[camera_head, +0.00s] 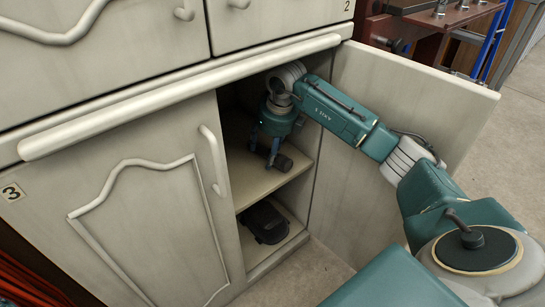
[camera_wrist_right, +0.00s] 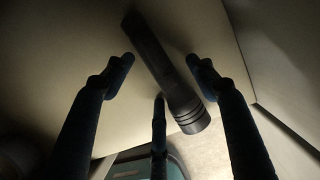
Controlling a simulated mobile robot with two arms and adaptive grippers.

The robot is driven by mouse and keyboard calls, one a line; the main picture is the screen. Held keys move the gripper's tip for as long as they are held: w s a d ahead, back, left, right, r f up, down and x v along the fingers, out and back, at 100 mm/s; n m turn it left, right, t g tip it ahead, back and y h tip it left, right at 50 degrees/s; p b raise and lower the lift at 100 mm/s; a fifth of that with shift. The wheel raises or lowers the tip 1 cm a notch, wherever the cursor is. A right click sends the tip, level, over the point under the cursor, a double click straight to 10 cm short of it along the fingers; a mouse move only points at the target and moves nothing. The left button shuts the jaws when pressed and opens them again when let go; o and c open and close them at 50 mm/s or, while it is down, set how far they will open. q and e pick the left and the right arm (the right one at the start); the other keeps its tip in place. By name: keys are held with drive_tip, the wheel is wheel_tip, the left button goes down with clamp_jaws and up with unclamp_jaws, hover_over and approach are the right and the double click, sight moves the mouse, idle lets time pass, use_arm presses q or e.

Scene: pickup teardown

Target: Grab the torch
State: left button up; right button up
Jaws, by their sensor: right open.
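The torch (camera_wrist_right: 165,70) is a dark cylinder with a wider ribbed head. It lies on the upper shelf inside the open cabinet; in the head view its dark end (camera_head: 284,163) shows beside my fingers. My right gripper (camera_head: 263,153) points down over it, inside the cabinet. In the right wrist view the fingers (camera_wrist_right: 160,75) are spread, with the torch slanting between them. I cannot tell whether any finger touches it. My left gripper is not in view.
The shelf (camera_head: 250,184) is bare around the torch. A dark object (camera_head: 265,222) lies on the compartment floor below. The open cabinet door (camera_head: 375,95) stands right of my arm, and a closed door (camera_head: 130,210) is on the left. The countertop lip (camera_head: 180,100) runs above.

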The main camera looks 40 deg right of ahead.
drive_tip(key=c, duration=1.4)
drive_tip(key=shift+c, duration=0.2)
drive_tip(key=shift+r, duration=0.2)
